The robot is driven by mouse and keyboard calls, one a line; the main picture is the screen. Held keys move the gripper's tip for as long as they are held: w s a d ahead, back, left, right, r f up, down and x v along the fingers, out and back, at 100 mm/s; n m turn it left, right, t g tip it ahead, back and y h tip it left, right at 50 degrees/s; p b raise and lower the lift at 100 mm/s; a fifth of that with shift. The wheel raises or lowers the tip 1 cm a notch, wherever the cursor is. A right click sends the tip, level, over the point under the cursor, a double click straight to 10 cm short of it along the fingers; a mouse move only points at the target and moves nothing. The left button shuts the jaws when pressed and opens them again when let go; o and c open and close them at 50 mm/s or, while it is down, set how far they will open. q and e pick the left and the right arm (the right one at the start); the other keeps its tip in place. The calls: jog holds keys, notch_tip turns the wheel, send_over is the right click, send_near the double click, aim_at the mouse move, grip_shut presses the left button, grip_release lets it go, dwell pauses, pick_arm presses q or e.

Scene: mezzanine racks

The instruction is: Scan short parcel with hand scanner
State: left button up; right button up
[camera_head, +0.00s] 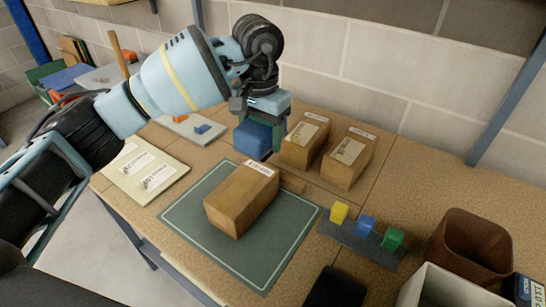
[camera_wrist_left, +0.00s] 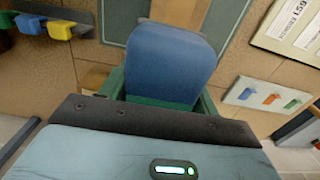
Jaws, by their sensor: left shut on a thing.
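A brown parcel (camera_head: 235,207) with a white label on its top far edge lies on the dark green mat (camera_head: 188,226). Two more brown labelled parcels, one on the left (camera_head: 300,146) and one on the right (camera_head: 345,163), stand at the back; I cannot tell which is the short one. My left gripper (camera_head: 264,132) is shut on a blue blocky thing (camera_head: 252,138), seemingly the hand scanner, held behind the mat parcel and left of the back parcels. In the left wrist view the blue thing (camera_wrist_left: 170,62) sits between green fingers. My right gripper is out of view.
Yellow (camera_head: 339,212), blue (camera_head: 365,225) and green (camera_head: 392,238) blocks stand on a grey strip right of the mat. A brown bin (camera_head: 470,243) and a pale bin (camera_head: 437,288) are at the lower right. A board with white label cards (camera_head: 128,188) lies left.

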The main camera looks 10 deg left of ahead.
pick_arm(q)
jog(key=shift+w+a+r, duration=0.35)
jog(key=shift+w+a, duration=0.3)
jog(key=shift+w, duration=0.15)
jog(key=shift+s, duration=0.1)
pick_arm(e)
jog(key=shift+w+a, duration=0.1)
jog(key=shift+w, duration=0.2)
pick_arm(q)
jog(key=shift+s+f, duration=0.1)
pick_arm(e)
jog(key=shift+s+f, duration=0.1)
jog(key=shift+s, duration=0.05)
